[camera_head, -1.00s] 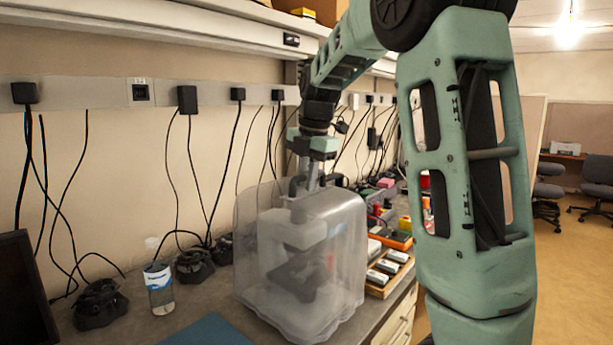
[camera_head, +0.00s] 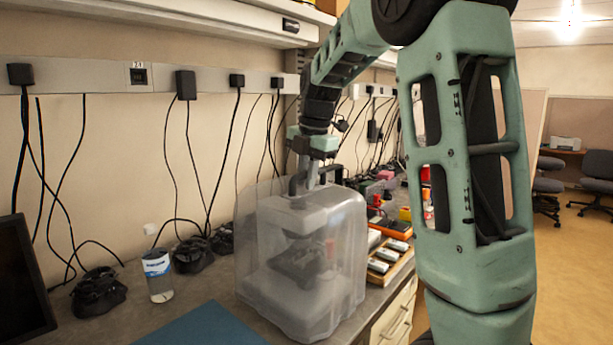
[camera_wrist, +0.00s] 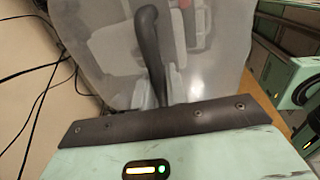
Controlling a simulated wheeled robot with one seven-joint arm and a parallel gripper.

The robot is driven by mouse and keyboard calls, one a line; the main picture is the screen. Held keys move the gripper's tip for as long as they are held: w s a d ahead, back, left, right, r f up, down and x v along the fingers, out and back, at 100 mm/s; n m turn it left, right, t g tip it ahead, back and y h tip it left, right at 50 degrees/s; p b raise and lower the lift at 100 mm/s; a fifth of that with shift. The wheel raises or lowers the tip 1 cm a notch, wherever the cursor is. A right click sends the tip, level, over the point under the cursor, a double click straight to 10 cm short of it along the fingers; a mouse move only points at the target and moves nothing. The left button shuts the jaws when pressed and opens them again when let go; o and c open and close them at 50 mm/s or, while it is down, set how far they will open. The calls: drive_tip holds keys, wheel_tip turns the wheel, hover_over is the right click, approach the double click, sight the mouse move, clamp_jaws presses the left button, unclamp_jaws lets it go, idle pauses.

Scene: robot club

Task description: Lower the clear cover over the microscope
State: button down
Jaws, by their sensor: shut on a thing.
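The clear cover (camera_head: 345,235) is a frosted box with a dark handle on top. It stands around the microscope (camera_head: 300,262), which shows blurred through its walls. The cover's lower edge looks at or very close to the bench top; I cannot tell if it touches. My gripper (camera_head: 318,180) is above the cover, shut on its dark handle (camera_wrist: 150,45). The handle and the cover's top (camera_wrist: 215,70) also show in the wrist view, with the fingertips hidden behind the gripper body.
A bottle (camera_head: 157,275) and black coiled things (camera_head: 98,293) stand left of the cover. A blue mat (camera_head: 215,325) lies in front. A wooden tray (camera_head: 385,275) of small items is close on the right. Cables hang on the wall behind.

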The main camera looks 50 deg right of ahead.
drive_tip(key=shift+f, duration=0.1)
drive_tip(key=c, duration=1.3)
unclamp_jaws()
drive_tip(key=s+r, duration=0.1)
drive_tip(key=r, duration=0.4)
drive_tip(key=s+r, duration=0.1)
drive_tip(key=r, duration=0.5)
drive_tip(key=s+r, duration=0.1)
drive_tip(key=r, duration=0.5)
drive_tip(key=shift+s+d, duration=0.1)
